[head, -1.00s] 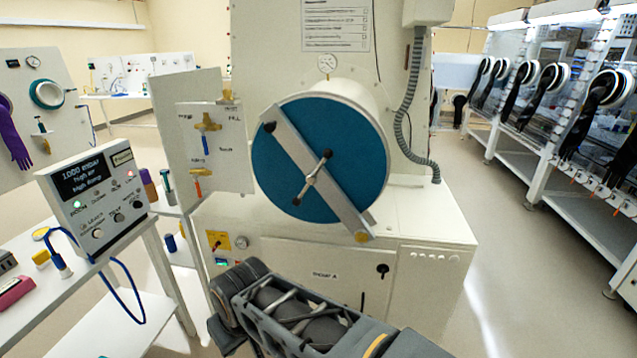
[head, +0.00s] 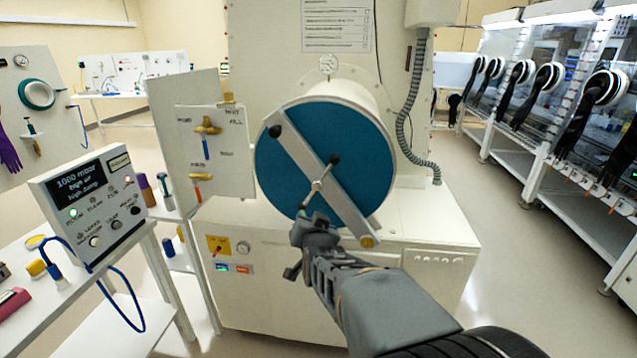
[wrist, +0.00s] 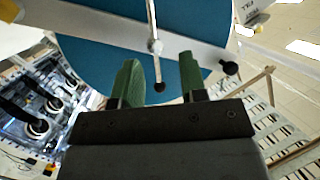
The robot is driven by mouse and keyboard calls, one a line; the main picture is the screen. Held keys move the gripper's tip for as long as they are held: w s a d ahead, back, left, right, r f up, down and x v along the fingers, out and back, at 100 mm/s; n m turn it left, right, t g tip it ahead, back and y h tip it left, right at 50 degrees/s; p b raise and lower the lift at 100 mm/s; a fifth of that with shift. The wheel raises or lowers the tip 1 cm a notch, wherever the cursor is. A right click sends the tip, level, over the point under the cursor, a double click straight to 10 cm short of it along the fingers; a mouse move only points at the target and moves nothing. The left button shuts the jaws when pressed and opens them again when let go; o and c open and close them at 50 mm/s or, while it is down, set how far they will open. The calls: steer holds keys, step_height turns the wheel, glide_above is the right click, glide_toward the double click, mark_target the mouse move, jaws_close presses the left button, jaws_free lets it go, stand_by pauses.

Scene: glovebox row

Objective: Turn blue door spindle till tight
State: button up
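The blue door (head: 275,185) is a round disc on the cylindrical chamber, crossed by a slanted silver bar (head: 295,155). The spindle (head: 317,186) is at the bar's middle, a silver cross-handle with black end knobs; its upper knob is clear of my arm. My gripper (head: 304,217) is at the lower end of the handle. In the wrist view the spindle (wrist: 154,47) shows beyond my gripper (wrist: 159,62), whose two green fingers are apart. The near black knob appears between the fingers, with gaps on both sides. I cannot tell whether anything touches.
A valve panel (head: 208,150) stands left of the door. A bench with a control box (head: 92,205) is at the left. A grey hose (head: 408,125) runs down on the right. Gloveboxes (head: 560,95) line the right side, with clear floor before them.

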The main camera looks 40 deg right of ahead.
mark_target(319, 184)
steer(key=w+d+p, duration=0.1)
steer(key=w+d, duration=0.2)
steer(key=w+d+r+m+h+p, duration=0.1)
steer(key=w+d, duration=0.3)
steer(key=w+d+r+m+h+p, duration=0.1)
steer(key=w+d, duration=0.2)
steer(key=w, duration=0.1)
steer(key=shift+w+d+r+t+p, duration=0.2)
steer(key=shift+d+t+p, duration=0.1)
steer(key=shift+t, duration=0.1)
jaws_close()
stand_by(0.4)
